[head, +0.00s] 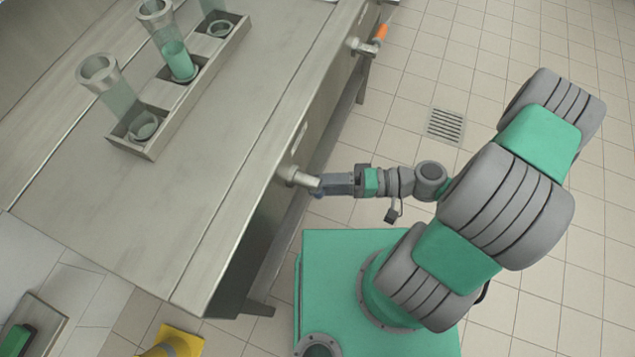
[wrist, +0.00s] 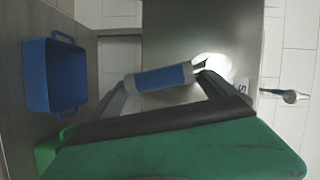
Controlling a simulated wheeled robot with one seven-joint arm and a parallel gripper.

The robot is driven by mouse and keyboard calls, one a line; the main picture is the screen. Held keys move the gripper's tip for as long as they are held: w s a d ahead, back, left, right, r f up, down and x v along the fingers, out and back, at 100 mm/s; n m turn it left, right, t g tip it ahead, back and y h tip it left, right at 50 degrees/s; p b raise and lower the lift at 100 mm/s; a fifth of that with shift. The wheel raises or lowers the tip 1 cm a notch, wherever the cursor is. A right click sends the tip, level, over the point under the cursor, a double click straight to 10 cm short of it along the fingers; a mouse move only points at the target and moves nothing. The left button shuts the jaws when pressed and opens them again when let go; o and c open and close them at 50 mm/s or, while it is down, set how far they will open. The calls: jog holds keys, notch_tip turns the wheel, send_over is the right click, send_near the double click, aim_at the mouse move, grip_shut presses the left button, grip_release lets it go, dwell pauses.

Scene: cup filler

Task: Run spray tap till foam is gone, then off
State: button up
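A metal tap (head: 298,176) sticks out of the front of the steel bench, and my gripper (head: 321,186) is right at it. In the wrist view a blue-sleeved lever (wrist: 165,78) lies across the space between my two fingers. The fingers of my gripper (wrist: 163,92) are wide apart, near the lever's two ends; I cannot tell whether they touch it. A bright pale round part (wrist: 213,67) shows behind the right finger. A partly hidden label with an "S" (wrist: 243,88) is beside it. I see no clear foam or spray.
A rack (head: 151,152) on the steel bench (head: 235,130) holds clear tubes; the middle tube (head: 178,58) contains green liquid. Another tap with an orange handle (head: 380,32) is farther along the front. A blue basket (wrist: 52,75) is left in the wrist view. Tiled floor is clear around a drain (head: 445,126).

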jog(key=d, duration=0.8)
jog(key=shift+r, duration=0.35)
jog(key=shift+a, duration=0.1)
jog(key=shift+c, duration=0.4)
